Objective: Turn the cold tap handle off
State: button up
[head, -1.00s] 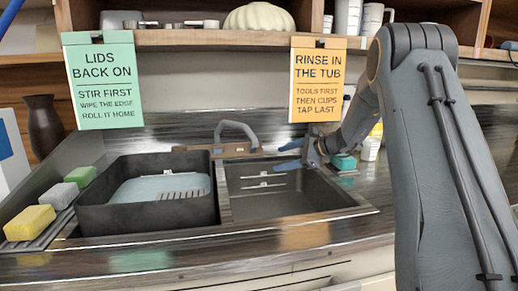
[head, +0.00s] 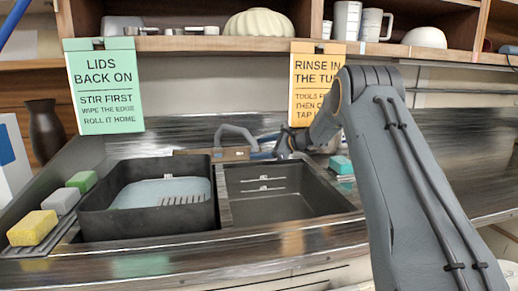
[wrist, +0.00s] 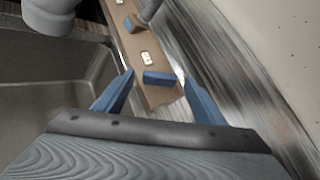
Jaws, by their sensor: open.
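The tap has a curved grey spout (head: 236,133) on a brown base plate (head: 200,152) behind the basins. In the wrist view, a short blue handle (wrist: 161,78) sits crosswise near the end of the brown plate (wrist: 127,42), beside a white label. My gripper (wrist: 158,74) is open, with one blue finger on each side of this handle. I cannot tell whether either finger touches it. In the head view my arm's end hides the tap's right side.
A black tub (head: 148,222) with a pale blue thing inside stands left of the empty dark sink basin (head: 285,205). Several sponges (head: 33,228) lie at far left. A teal block (head: 341,165) is right of my wrist. Two signs (head: 103,86) hang from the shelf above.

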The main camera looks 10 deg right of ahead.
jog(key=shift+w+a+f, duration=0.15)
jog(key=shift+w+a, duration=0.2)
jog(key=c, duration=1.1)
jog(key=shift+o, duration=0.2)
